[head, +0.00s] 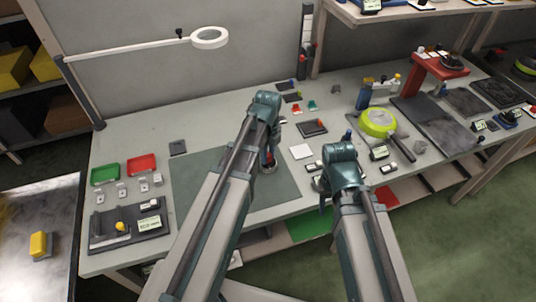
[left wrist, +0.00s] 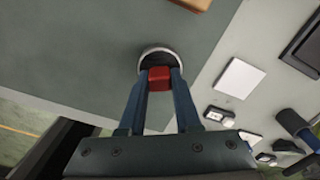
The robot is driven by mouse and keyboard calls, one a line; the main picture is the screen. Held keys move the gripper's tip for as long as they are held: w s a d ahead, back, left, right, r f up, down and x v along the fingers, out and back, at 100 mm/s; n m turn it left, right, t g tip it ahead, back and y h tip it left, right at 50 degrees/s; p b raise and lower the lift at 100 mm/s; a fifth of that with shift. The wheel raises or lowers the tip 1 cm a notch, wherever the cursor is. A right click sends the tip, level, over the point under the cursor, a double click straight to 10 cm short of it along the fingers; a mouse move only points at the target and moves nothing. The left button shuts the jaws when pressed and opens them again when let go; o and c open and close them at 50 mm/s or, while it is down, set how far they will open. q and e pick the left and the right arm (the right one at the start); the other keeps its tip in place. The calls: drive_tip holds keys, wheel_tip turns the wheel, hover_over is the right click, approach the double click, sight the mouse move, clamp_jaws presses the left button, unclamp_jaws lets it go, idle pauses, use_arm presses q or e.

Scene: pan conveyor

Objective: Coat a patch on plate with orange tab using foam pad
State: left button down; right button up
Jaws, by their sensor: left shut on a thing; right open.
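My left gripper (head: 268,163) is over the grey-green mat in the middle of the bench. In the left wrist view my left gripper (left wrist: 160,80) is shut on a red block-like handle (left wrist: 160,78). A round dark pad with a pale rim (left wrist: 158,57) sits right at the handle's far end; this looks like the foam pad. I cannot tell whether it touches the mat. My right gripper (head: 325,190) is open near the bench's front edge, partly hidden by its own arm. A dark plate with a brownish edge (head: 311,128) lies to the right; I cannot make out an orange tab.
A white square (head: 301,151) lies right of the mat (head: 205,175). A yellow-green round pan (head: 378,123) stands further right. Green (head: 105,174) and red trays (head: 141,164) are at the left. A lamp arm (head: 130,50) spans the back left. Much of the mat is bare.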

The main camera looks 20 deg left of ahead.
use_arm(q)
wheel_tip(320, 180, up, 7)
drive_tip(key=p, duration=0.7)
use_arm(e)
wheel_tip(320, 180, up, 7)
use_arm(q)
drive_tip(key=shift+w, duration=0.15)
use_arm(e)
drive_tip(key=shift+w+d, duration=0.1)
